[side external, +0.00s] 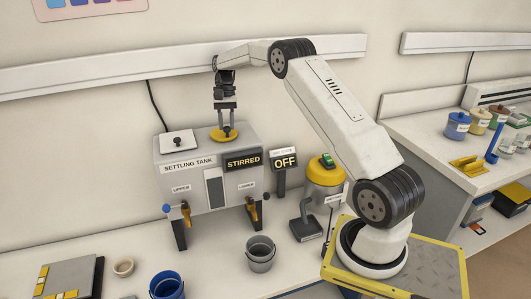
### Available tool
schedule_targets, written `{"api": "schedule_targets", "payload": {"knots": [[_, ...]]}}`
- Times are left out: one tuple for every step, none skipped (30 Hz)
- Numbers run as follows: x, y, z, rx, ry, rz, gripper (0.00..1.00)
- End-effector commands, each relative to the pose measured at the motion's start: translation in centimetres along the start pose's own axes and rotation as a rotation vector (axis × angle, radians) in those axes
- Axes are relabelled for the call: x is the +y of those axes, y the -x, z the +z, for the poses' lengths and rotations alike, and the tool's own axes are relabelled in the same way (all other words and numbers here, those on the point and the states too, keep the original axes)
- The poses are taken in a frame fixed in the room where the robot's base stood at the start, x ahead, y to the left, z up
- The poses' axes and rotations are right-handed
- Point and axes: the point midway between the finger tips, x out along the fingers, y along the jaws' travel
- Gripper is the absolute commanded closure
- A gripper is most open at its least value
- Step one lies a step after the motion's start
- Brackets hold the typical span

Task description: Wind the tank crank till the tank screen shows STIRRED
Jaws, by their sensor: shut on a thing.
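The settling tank (203,190) stands on the bench against the wall, a grey box with UPPER and LOWER labels on its front. Its tank screen (242,162) reads STIRRED. The yellow tank crank (222,135) sits on top of the tank at the right. My gripper (225,122) points straight down over it and is shut on the upright part of the crank. The fingers hide part of that grip.
A sign reading OFF (284,160) stands right of the tank, next to a yellow-topped grey machine (324,178). A white-lidded opening (179,143) is on the tank's top left.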

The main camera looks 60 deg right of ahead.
Motion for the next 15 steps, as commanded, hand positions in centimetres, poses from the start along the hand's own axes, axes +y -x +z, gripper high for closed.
{"api": "schedule_targets", "payload": {"knots": [[-0.1,-0.03,-0.01,0.003,-0.026,-0.013,1.0],[-0.14,-0.04,0.0,0.003,-0.042,-0.019,1.0],[-0.19,-0.04,0.02,0.003,-0.06,-0.027,1.0],[-0.22,-0.05,0.03,0.003,-0.073,-0.033,1.0],[-0.24,-0.05,0.05,0.003,-0.083,-0.037,1.0],[-0.27,-0.06,0.06,0.003,-0.096,-0.042,1.0],[-0.28,-0.06,0.07,0.003,-0.105,-0.045,1.0],[-0.29,-0.06,0.07,0.003,-0.111,-0.048,1.0],[-0.31,-0.06,0.07,0.004,-0.119,-0.051,1.0],[-0.32,-0.06,0.06,0.004,-0.123,-0.053,1.0],[-0.33,-0.06,0.06,0.004,-0.128,-0.054,1.0],[-0.34,-0.06,0.06,0.004,-0.131,-0.056,1.0],[-0.35,-0.06,0.05,0.005,-0.133,-0.057,1.0],[-0.35,-0.06,0.05,0.005,-0.135,-0.057,1.0],[-0.35,-0.06,0.05,0.005,-0.135,-0.058,1.0]]}}
